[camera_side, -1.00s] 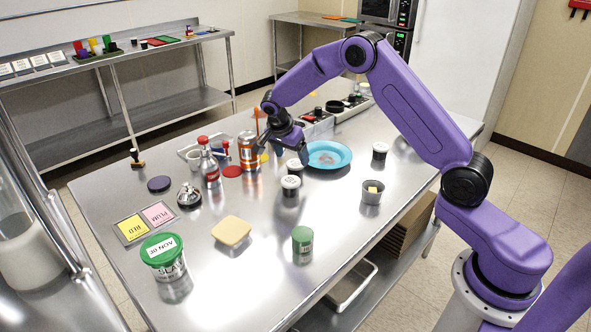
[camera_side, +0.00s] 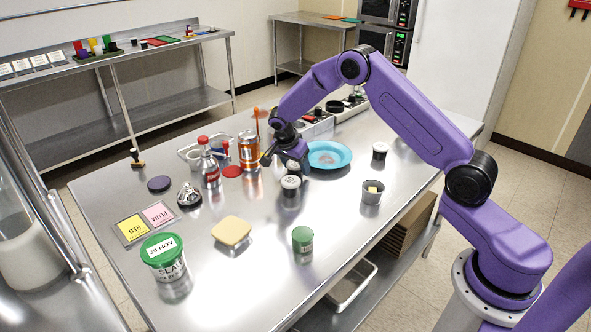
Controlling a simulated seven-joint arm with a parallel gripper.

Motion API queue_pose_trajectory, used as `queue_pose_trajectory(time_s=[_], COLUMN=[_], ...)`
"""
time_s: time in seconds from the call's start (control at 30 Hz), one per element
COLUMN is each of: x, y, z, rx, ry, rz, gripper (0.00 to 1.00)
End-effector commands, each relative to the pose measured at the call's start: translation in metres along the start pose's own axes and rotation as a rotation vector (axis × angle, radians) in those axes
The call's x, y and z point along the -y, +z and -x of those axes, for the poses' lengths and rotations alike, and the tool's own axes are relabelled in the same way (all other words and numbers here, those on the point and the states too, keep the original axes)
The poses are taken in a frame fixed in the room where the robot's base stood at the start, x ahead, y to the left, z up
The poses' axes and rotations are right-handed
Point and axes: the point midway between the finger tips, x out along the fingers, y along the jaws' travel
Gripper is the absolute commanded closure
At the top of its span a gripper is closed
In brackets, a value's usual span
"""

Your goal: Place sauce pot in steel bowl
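My gripper (camera_side: 285,160) points down over the middle of the table. Its fingers look spread, one at the left and one at the right of a small dark pot with a white lid (camera_side: 293,166). The gripper partly hides this pot, and contact is not clear. A second dark pot with a white lid (camera_side: 290,187) stands just in front, and a third (camera_side: 380,151) stands to the right.
A blue plate (camera_side: 329,155) lies right of the gripper. An orange can (camera_side: 248,150), a red-capped bottle (camera_side: 210,167) and a bell (camera_side: 189,196) stand at the left. A beige block (camera_side: 232,231), a green-lidded jar (camera_side: 302,241) and a larger tub (camera_side: 164,258) are in front.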

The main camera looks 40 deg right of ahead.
Motion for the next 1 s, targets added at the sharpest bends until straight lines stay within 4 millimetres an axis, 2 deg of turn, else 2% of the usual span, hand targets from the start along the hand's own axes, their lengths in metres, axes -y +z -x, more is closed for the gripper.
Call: queue_pose_trajectory(time_s=[0.03,0.07,0.33,0.47,0.67,1.0], x=[0.0,0.0,0.0,0.0,-0.002,-0.048], y=[0.0,0.0,-0.001,-0.004,-0.013,-0.02], z=[0.0,0.0,0.002,0.009,0.034,0.092], rx=[0.0,0.0,0.0,-0.001,-0.001,0.0], ry=[0.0,0.0,0.0,-0.001,-0.002,-0.004], rz=[0.0,0.0,0.0,-0.001,-0.002,-0.001], gripper=[0.71,0.75,0.76,0.76,0.76,0.76])
